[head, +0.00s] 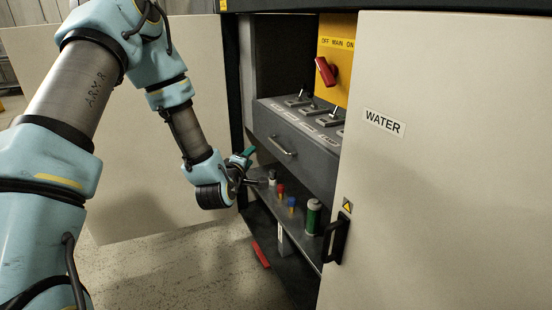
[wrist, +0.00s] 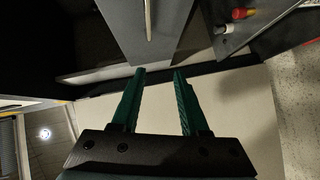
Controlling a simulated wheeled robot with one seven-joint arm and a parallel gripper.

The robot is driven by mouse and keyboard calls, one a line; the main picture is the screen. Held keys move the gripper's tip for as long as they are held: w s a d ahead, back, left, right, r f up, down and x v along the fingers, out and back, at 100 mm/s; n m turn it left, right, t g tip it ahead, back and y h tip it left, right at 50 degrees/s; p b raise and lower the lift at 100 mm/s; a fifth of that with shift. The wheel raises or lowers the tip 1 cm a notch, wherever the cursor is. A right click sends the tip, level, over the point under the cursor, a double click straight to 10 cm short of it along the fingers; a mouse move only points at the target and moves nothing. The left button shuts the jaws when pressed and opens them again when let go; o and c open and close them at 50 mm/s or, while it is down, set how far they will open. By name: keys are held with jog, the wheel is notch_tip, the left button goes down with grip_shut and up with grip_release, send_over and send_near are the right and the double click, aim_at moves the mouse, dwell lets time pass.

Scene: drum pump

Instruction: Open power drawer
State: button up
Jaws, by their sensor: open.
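The power drawer (head: 308,168) is a grey drawer inside the open cabinet, with several toggle switches on its top and labels along its upper edge. It looks shut. Its silver bar handle (head: 281,146) is on the front and shows at the top of the wrist view (wrist: 149,20). My gripper (head: 250,167) is at the cabinet opening, left of and a little below the handle, apart from it. In the wrist view, its green fingers (wrist: 159,73) are spread and empty, pointing toward the drawer front (wrist: 172,32).
Below the drawer, a shelf (head: 268,205) holds small red, blue and green items. A red switch (head: 326,71) sits on a yellow panel (head: 343,66) above. The WATER door (head: 430,180) stands at right, with a black handle (head: 335,240). An open door panel (head: 130,190) is behind my arm.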

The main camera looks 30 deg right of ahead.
jog(key=s+d+f+n+t+h+b, duration=0.2)
jog(key=s+d+f+n, duration=0.1)
jog(key=s+d+n, duration=0.15)
jog(key=r+p+x, duration=0.1)
jog(key=p+x, duration=0.2)
jog(key=x, duration=0.7)
jog(key=shift+w+a+t, duration=0.15)
jog(key=shift+w+t, duration=0.15)
jog(key=shift+w, duration=0.05)
jog(key=shift+r, duration=0.1)
jog(key=shift+c, duration=0.3)
grip_shut()
dwell(0.5)
